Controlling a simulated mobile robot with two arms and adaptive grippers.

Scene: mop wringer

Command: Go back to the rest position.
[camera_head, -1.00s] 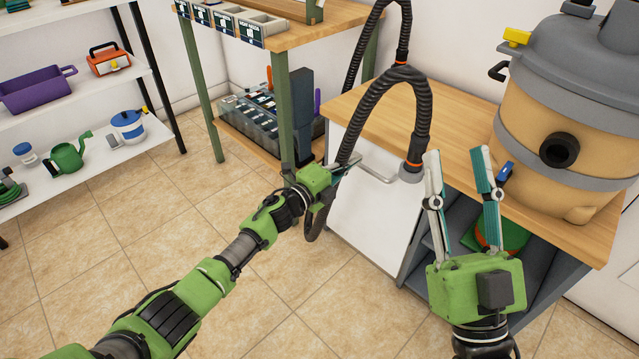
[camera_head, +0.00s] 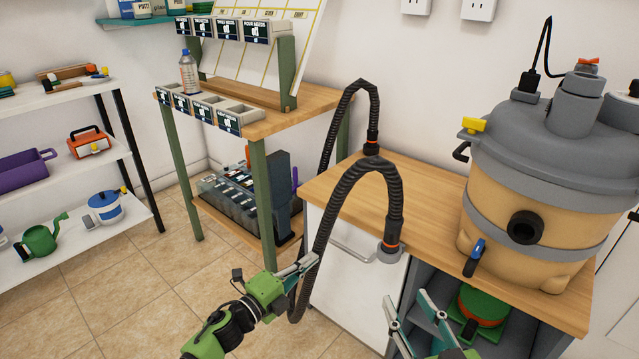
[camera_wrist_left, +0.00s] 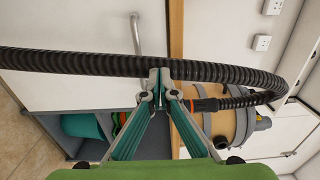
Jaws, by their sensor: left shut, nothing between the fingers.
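My left gripper (camera_head: 308,264) is shut and empty, low in the head view, close to the hanging black hose (camera_head: 322,228). In the left wrist view, the fingertips of my left gripper (camera_wrist_left: 160,76) meet right at the hose (camera_wrist_left: 80,62), which crosses the picture; whether they touch it I cannot tell. My right gripper (camera_head: 406,300) is open, its two fingers apart and empty, at the bottom of the head view in front of the cabinet. Its base is partly cut off by the lower edge.
A wooden-topped cabinet (camera_head: 430,208) carries a tan and grey vacuum (camera_head: 490,205). The cabinet's door handle (camera_head: 352,252) sticks out near the hose. A green-legged workbench (camera_head: 265,190) stands behind, and a white shelf (camera_head: 85,160) at left. Tiled floor (camera_head: 130,290) is free at lower left.

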